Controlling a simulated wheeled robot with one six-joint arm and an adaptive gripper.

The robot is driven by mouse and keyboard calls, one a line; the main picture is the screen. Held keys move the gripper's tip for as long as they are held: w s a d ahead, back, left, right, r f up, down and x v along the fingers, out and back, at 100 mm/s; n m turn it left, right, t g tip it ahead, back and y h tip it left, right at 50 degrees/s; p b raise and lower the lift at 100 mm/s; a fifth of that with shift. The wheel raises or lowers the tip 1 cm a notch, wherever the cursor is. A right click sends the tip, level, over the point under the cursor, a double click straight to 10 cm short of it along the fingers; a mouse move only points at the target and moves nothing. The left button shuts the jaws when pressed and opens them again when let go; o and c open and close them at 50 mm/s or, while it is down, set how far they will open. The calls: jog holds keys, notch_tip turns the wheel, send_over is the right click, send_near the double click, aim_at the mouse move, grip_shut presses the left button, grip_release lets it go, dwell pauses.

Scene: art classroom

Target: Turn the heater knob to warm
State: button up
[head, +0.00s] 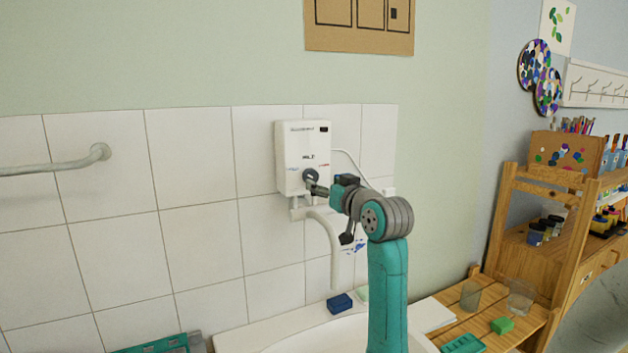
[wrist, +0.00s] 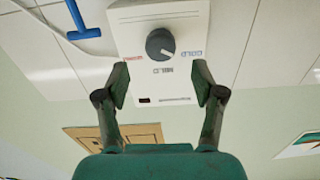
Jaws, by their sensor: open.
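The white water heater (head: 291,150) hangs on the tiled wall. Its dark round knob (head: 311,175) is low on the front. In the wrist view the heater appears upside down, with the knob (wrist: 160,43) beyond the fingertips. A red label lies left of the knob there, a blue one right, and MILD between them. A small light mark on the knob seems to point between MILD and the blue label. My gripper (head: 317,188) is open in front of the heater, close to the knob. In the wrist view its fingers (wrist: 160,84) are spread, with nothing between them.
A wooden shelf (head: 500,228) with art supplies stands right. A towel bar (head: 60,164) is on the left wall.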

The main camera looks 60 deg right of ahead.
aim_at(313, 178)
jog(key=x, duration=0.6)
jog(key=c, duration=1.1)
jog(key=shift+c, duration=0.2)
